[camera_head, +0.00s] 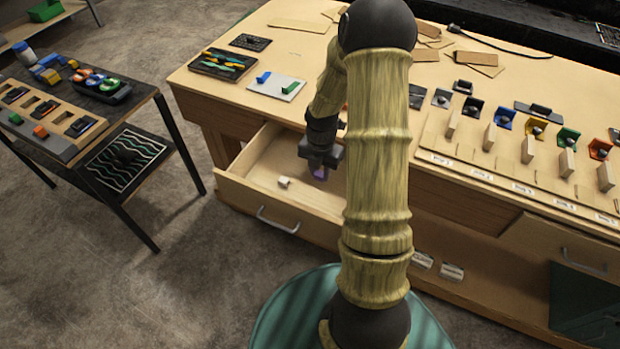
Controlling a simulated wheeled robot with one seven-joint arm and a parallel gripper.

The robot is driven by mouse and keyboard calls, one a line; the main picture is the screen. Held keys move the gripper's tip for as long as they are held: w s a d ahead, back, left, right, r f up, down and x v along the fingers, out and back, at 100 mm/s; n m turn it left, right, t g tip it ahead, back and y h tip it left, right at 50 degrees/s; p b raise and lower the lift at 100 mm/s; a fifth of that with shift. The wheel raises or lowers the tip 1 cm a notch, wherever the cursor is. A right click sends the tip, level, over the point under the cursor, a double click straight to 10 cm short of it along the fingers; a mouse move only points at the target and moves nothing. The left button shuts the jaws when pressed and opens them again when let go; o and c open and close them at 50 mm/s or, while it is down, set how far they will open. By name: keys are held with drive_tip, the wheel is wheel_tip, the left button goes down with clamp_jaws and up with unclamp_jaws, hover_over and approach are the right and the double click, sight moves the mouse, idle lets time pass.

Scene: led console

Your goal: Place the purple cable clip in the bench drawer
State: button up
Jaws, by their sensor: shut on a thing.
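The bench drawer (234,189) is pulled open at the front left of the wooden bench. My gripper (319,168) points down over the right part of the open drawer. It is shut on the purple cable clip (320,174), a small purple piece showing at the fingertips. I cannot tell the clip's height above the drawer floor. A small pale piece (284,182) lies on the drawer floor, left of my gripper. My arm hides the drawer's right end.
The bench top (305,45) holds a dark tray (223,64), a white plate (276,87) with blue and green pieces, and a row of coloured brackets at right. A side table (137,104) stands at left. The drawer front has a handle (277,220).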

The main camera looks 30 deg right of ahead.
hover_over(319, 198)
drive_tip(key=shift+f, duration=2.95)
drive_tip(key=shift+f+p, duration=0.55)
drive_tip(key=shift+f, duration=1.55)
drive_tip(key=shift+f, duration=0.1)
drive_tip(key=o, duration=1)
